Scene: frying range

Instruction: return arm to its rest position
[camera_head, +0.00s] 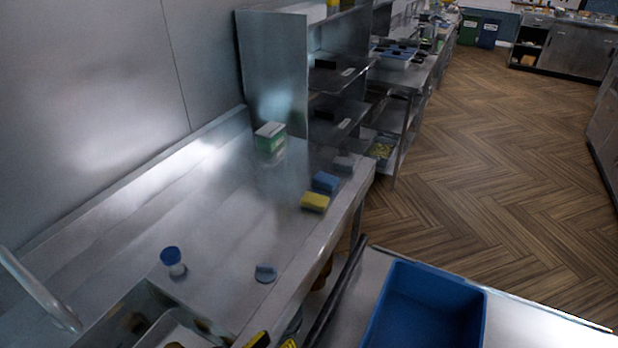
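My gripper and arm cannot be made out in the head view. Small yellow-and-black parts (258,340) show at the bottom edge, cut off by the frame, and I cannot tell what they belong to. The steel counter (215,205) with a sink (130,318) at its near end fills the left side.
On the counter are a blue-and-white item (172,260), a grey-blue item (265,273), a yellow sponge (315,202), a blue sponge (326,181), a grey block (344,164) and a green-white box (270,137). A blue bin (478,318) stands bottom right. The wooden floor (500,160) is clear.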

